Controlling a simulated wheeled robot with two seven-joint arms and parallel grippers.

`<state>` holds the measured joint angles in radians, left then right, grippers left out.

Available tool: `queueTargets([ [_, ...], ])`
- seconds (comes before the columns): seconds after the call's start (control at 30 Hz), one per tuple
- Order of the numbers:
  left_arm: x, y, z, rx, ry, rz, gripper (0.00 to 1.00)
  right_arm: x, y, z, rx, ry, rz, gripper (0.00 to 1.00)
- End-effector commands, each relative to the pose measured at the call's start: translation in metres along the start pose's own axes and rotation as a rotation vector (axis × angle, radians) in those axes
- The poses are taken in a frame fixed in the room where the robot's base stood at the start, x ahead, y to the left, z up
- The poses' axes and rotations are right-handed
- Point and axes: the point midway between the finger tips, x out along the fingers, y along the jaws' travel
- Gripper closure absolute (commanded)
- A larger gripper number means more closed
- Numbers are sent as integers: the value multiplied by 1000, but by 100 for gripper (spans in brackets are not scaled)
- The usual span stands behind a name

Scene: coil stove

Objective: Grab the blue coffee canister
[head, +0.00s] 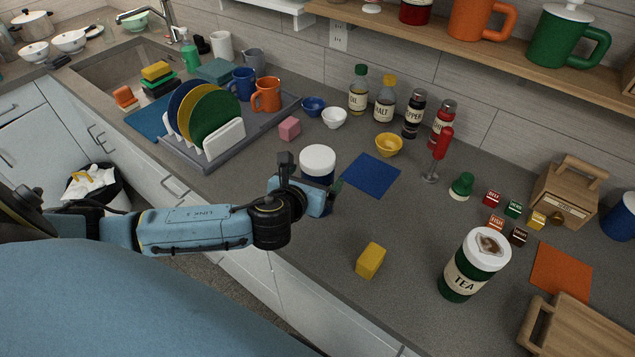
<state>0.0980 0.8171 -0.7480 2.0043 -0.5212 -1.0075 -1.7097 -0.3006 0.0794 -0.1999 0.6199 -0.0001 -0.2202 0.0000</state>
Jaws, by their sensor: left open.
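A blue canister with a white lid (318,158) stands upright on the grey counter in the middle of the head view. Its lower front and any label are hidden behind my left gripper. My left gripper (308,183) is open at the near side of the canister. One dark finger rises at the canister's left and the other part of the gripper lies low in front of it. I cannot tell whether they touch. My right gripper is not in view.
A blue mat (371,175) lies just right of the canister. A dish rack (262,126) with plates stands left, with a pink block (289,128) nearby. A yellow block (370,261) and green tea canister (470,270) stand nearer right. Another blue container (619,222) is at the right edge.

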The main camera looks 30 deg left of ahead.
Motion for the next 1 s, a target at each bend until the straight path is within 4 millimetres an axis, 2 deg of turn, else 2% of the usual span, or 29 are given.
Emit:
queueTargets([
  [0.1, 17, 0, 0, -1, -1, 2, 7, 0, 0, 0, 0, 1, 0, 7],
  [0.2, 26, -1, -1, -1, 0, 0, 7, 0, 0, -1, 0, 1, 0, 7],
  [0.5, 29, -1, -1, 0, 1, 0, 8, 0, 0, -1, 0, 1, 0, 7],
  [0.9, 28, 0, -1, 0, 1, 0, 59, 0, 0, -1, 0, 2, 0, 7],
  [1.0, 28, 0, 0, 0, -1, 0, 59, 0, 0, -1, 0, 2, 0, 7],
])
